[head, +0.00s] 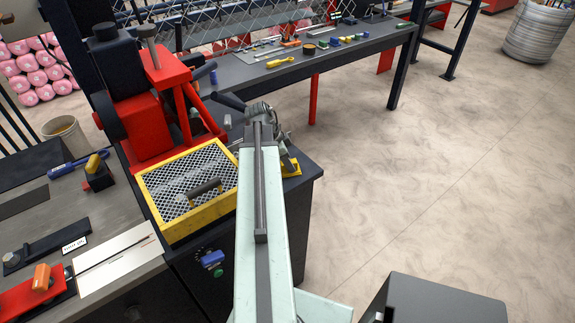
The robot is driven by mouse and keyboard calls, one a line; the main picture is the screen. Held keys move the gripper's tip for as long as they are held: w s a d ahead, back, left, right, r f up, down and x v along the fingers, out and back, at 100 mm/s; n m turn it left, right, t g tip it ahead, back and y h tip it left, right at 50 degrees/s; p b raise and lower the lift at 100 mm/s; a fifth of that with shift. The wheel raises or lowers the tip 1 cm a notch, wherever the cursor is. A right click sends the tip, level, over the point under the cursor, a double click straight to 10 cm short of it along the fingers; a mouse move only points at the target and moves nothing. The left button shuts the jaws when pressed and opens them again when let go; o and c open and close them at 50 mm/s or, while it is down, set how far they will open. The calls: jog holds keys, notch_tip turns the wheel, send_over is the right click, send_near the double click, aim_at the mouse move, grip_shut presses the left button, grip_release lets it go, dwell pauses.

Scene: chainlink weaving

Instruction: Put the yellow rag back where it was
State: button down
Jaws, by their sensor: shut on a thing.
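My gripper (279,140) is at the far end of my pale arm, over the far right corner of the dark cabinet (305,172). The arm and wrist hide part of it. A small yellow piece (291,165), which looks like the yellow rag, shows right at the jaws. The gripper appears shut on it. The piece is at or just above the cabinet top, and I cannot tell whether it touches the surface.
Left of my arm is a yellow-framed mesh guard (165,180) with a dark handle. A red machine (140,125) stands behind it. A long bench (340,52) with small parts and a yellow-handled tool (280,62) is at the back.

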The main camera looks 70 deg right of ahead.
jog(key=c, duration=1.1)
grip_release()
jog(key=p+v, duration=1.1)
jog(key=v, duration=0.1)
jog(key=shift+r+p, duration=0.25)
jog(key=shift+p, duration=0.1)
